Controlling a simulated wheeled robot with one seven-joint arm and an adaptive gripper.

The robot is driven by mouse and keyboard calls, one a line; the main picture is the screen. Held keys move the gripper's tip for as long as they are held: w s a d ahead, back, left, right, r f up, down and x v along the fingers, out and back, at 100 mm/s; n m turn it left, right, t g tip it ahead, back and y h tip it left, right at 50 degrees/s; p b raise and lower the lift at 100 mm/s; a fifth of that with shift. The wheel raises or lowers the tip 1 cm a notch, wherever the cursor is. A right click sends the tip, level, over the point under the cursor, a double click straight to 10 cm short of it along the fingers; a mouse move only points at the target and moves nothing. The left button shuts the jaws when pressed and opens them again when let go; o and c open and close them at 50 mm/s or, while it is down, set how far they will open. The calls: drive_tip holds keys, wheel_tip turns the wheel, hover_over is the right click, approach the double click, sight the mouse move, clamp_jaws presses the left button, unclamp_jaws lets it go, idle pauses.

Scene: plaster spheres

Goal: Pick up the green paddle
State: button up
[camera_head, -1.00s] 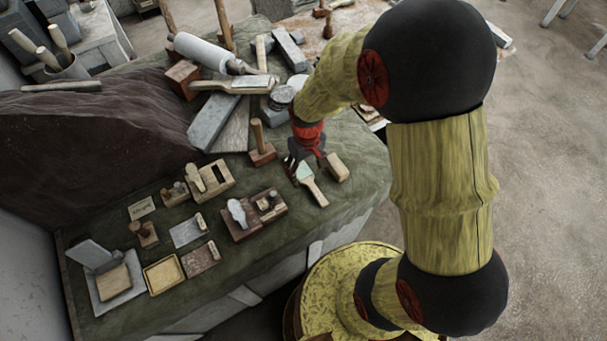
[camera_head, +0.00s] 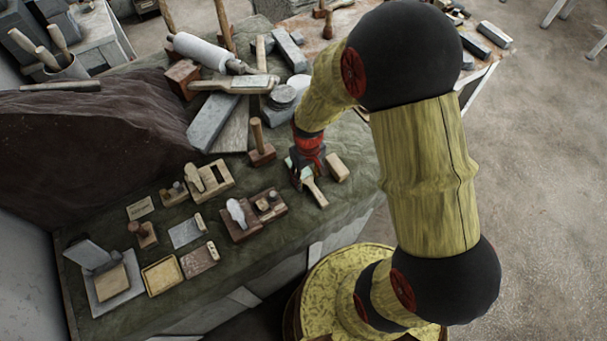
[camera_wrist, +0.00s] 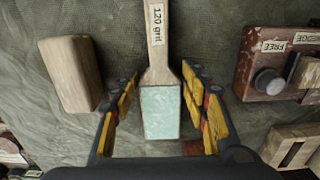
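The green paddle has a pale green face (camera_wrist: 160,112) and a wooden handle labelled "120 grit" in the wrist view. It lies on the green cloth, its handle pointing away from my gripper in that view. In the head view its handle (camera_head: 318,194) shows below my gripper (camera_head: 302,178), which covers part of the face. In the wrist view my gripper (camera_wrist: 160,88) is open, one finger on each side of the paddle. Gaps show between the fingers and the paddle's edges.
A wooden block (camera_wrist: 70,75) lies close left of the fingers. A reddish-brown box (camera_wrist: 280,65) with labels and a knob is on the right. A wooden frame (camera_wrist: 295,145) sits at lower right. Several tools lie left on the cloth (camera_head: 110,215).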

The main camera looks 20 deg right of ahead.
sight(307, 178)
drive_tip(key=c, duration=0.6)
drive_tip(key=shift+c, duration=0.7)
drive_tip(key=shift+r, duration=0.45)
wheel_tip(307, 178, up, 2)
drive_tip(key=shift+r+p, duration=0.1)
drive_tip(key=shift+p, duration=0.2)
drive_tip(key=s+r+p, duration=0.2)
drive_tip(key=s+r, duration=0.8)
drive_tip(key=s, duration=0.4)
drive_tip(key=shift+a, duration=0.1)
